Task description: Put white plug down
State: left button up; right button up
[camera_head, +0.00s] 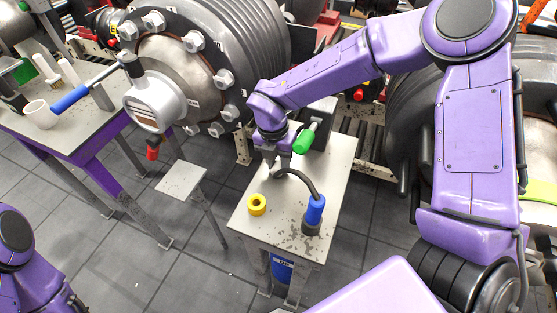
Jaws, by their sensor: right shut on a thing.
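My right gripper (278,168) points down over the small grey table (275,222) in the middle of the view. It is shut on the white plug, which is mostly hidden by the fingers; only a small pale bit shows at the fingertips. I cannot tell whether the plug touches the table top. Only a purple part of my left arm shows at the lower left; its gripper is out of view.
On the small table are a yellow ring (257,205), a blue-handled tool with a curved black neck (315,210) and a green-ended item (305,140). A large bolted axle hub (180,62) stands behind. A workbench (75,135) with a white cup (40,114) is left.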

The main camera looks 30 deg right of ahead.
jog(key=shift+s, duration=0.3)
jog(key=shift+w+f, duration=0.15)
jog(key=shift+f, duration=0.1)
jog(key=o, duration=0.8)
jog(key=shift+o, duration=1.1)
jog(key=shift+r, duration=0.1)
jog(key=shift+r, duration=0.1)
jog(key=shift+r, duration=0.25)
notch_tip(320, 180, up, 12)
jog(key=b, duration=0.1)
jog(key=shift+w+a+f+b, duration=0.25)
jog(key=shift+w+a+b, duration=0.05)
jog(key=shift+w+a, duration=0.15)
